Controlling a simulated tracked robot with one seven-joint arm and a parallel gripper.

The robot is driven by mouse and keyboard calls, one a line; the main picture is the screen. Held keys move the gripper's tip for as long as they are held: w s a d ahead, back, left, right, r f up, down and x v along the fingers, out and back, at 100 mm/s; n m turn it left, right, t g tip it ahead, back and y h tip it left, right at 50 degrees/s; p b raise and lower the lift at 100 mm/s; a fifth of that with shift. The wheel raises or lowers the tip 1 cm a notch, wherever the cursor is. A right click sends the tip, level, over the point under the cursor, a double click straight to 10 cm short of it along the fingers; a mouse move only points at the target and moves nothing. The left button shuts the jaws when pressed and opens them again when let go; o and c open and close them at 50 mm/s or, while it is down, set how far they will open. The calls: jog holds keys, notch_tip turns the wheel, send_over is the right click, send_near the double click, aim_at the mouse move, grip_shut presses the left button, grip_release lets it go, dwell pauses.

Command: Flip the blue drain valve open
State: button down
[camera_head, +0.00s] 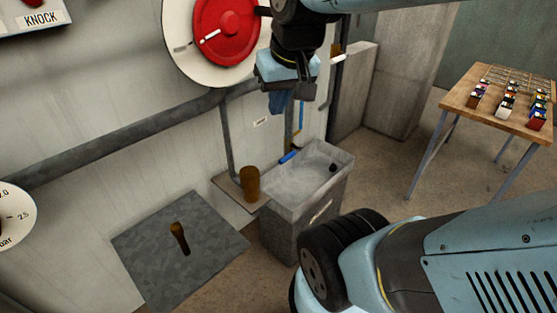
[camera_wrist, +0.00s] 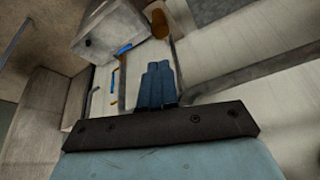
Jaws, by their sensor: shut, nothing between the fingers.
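A short blue handle (camera_head: 288,157) lies across the near left rim of the grey basin (camera_head: 335,155); I take it to be the drain valve's handle. It also shows in the wrist view (camera_wrist: 124,49). A second, thin blue bar (camera_head: 302,117) stands upright on the wall behind; I cannot fully tell which blue part is the valve. My gripper (camera_head: 279,104) points down in front of the wall, above and apart from the basin and both blue parts. Its blue fingers (camera_wrist: 158,80) are closed together and empty.
A red disc (camera_head: 228,30) on a white backing hangs on the wall beside my arm. A grey pipe (camera_head: 130,133) runs along the wall. A brown cylinder (camera_head: 250,182) stands left of the basin. A floor plate (camera_head: 165,250) has a brown peg (camera_head: 180,238). A wooden table (camera_head: 465,98) stands right.

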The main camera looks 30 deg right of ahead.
jog(key=w+d+f+m+g+y, duration=0.2)
jog(key=w+f+m+g+y, duration=0.3)
jog(key=w+f, duration=0.7)
jog(key=m+t+y, duration=0.3)
jog(key=m+t, duration=2.1)
jog(key=m, duration=0.3)
send_near(291, 155)
notch_tip(291, 155, down, 5)
jog(key=s+a, duration=0.2)
jog(key=s, duration=0.1)
jog(key=shift+w+d+r, duration=0.1)
jog(key=shift+r, duration=0.1)
jog(key=shift+r, duration=0.1)
jog(key=x, duration=1)
